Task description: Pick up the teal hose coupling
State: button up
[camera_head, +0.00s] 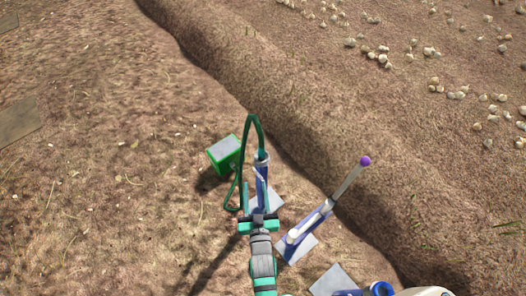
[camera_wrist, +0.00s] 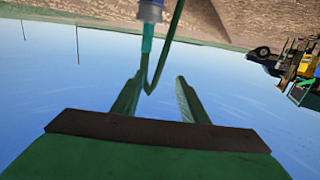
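The teal hose coupling (camera_head: 262,154) sits on top of an upright blue and white post (camera_head: 261,178), with a dark green hose (camera_head: 251,118) arching up from it and down to the left. In the wrist view, which looks upside down, the coupling (camera_wrist: 147,45) is a short teal piece on the end of the post (camera_wrist: 150,11), and the hose (camera_wrist: 172,40) makes a loop. My gripper (camera_head: 257,190) is open in front of the post, below the coupling in the picture. In the wrist view my gripper (camera_wrist: 160,76) has its fingers apart, with the coupling beyond the tips. No contact shows.
A green box (camera_head: 225,152) stands just left of the post. A blue and white lever (camera_head: 305,231) with a purple knob (camera_head: 365,160) leans up to the right. A soil ridge runs behind them, with scattered onions (camera_head: 383,57) beyond. A vehicle (camera_wrist: 295,65) shows at the right in the wrist view.

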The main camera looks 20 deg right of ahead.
aim_at(263, 144)
jog(key=shift+m+t+h, duration=0.3)
jog(key=shift+m+h, duration=0.2)
jog(key=shift+h, duration=0.2)
jog(key=x, duration=0.6)
jog(key=d+x, duration=0.1)
jog(key=x, duration=0.4)
jog(key=d+r+x, duration=0.1)
jog(key=x, duration=0.5)
jog(key=shift+d+r, duration=0.1)
jog(key=shift+d, duration=0.15)
jog(key=shift+w+d, duration=0.15)
jog(key=shift+w, duration=0.1)
jog(key=shift+d, duration=0.25)
jog(key=shift+f+x, duration=0.2)
jog(key=shift+x, duration=1)
jog(key=shift+f+x, duration=0.2)
jog(key=shift+x, duration=1)
jog(key=shift+w+a, duration=0.1)
